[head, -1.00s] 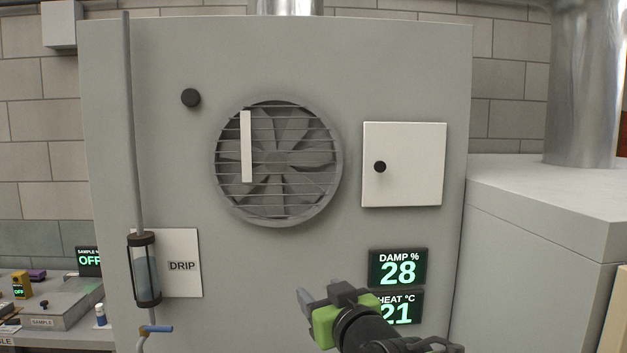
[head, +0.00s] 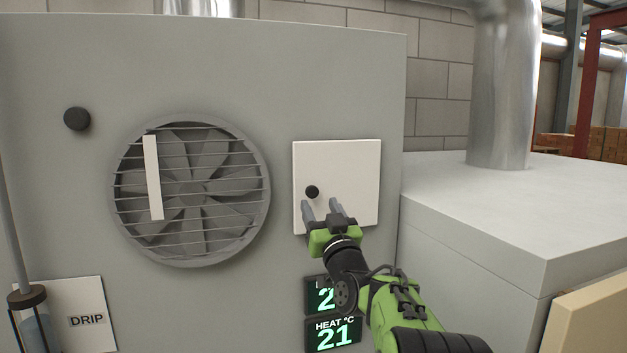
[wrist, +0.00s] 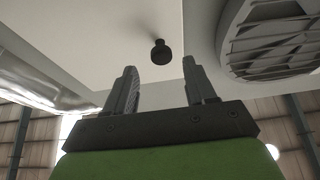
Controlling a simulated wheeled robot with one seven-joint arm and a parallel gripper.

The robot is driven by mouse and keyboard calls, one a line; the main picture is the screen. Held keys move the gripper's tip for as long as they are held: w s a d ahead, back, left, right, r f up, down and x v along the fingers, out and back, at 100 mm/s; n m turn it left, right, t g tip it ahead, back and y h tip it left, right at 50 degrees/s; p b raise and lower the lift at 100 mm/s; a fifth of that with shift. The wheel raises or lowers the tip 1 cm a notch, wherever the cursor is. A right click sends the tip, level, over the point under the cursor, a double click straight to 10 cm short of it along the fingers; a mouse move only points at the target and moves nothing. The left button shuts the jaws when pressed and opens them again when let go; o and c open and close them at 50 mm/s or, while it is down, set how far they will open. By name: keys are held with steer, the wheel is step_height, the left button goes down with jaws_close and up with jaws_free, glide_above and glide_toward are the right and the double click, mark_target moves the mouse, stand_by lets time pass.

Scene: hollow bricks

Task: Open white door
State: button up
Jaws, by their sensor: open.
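The white door (head: 350,170) is a small square panel on the front of the grey cabinet, right of the fan, and looks closed. Its round black knob (head: 312,191) is near the door's left edge. My gripper (head: 322,207) is open and empty, with its fingertips just below and slightly right of the knob in the head view. In the wrist view the knob (wrist: 160,52) appears above and between the two open fingers (wrist: 160,82), apart from them. The gripper covers part of the door's lower edge.
A round caged fan (head: 190,190) with a white strip is left of the door, and another black knob (head: 77,119) is farther left. Green-digit displays (head: 333,333) sit below the door, partly behind my arm. A light grey block (head: 480,220) stands at right.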

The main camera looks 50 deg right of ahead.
mark_target(313, 192)
steer(key=p+x, duration=0.1)
steer(key=x, duration=0.1)
steer(key=p+x, duration=0.1)
steer(key=x, duration=0.1)
steer(key=shift+w+r, duration=0.1)
steer(key=shift+r, duration=0.35)
steer(key=shift+w+d, duration=0.15)
steer(key=shift+w, duration=0.15)
steer(key=shift+f, duration=0.1)
steer(key=shift+s, duration=0.1)
steer(key=shift+c, duration=0.3)
steer(key=shift+c, duration=1.1)
jaws_close()
